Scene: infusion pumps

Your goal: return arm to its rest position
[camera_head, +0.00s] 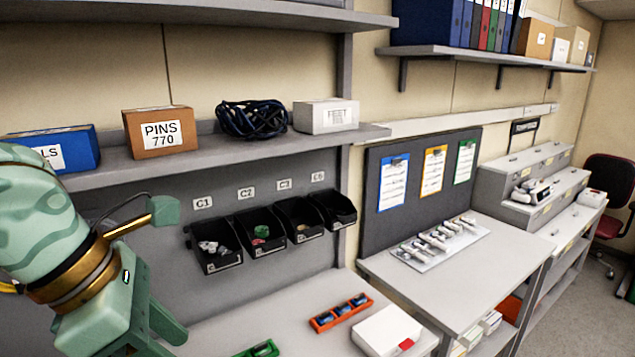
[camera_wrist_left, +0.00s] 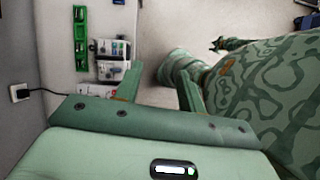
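My left arm comes in from the left in the head view, and its gripper (camera_head: 165,338) is at the lower left, in front of the wall panel and left of the workbench (camera_head: 235,325). In the left wrist view the gripper (camera_wrist_left: 158,82) has its two fingers apart with nothing between them; pale floor shows in the gap. My patterned green body fills the right side of that view.
Black bins (camera_head: 215,250) hang above the bench. An orange tray (camera_head: 341,312), a green tray (camera_head: 258,349) and a white box (camera_head: 388,330) sit on it. A shelf (camera_head: 230,148) with boxes runs above my gripper. A wall socket (camera_wrist_left: 19,92) has a cable plugged in.

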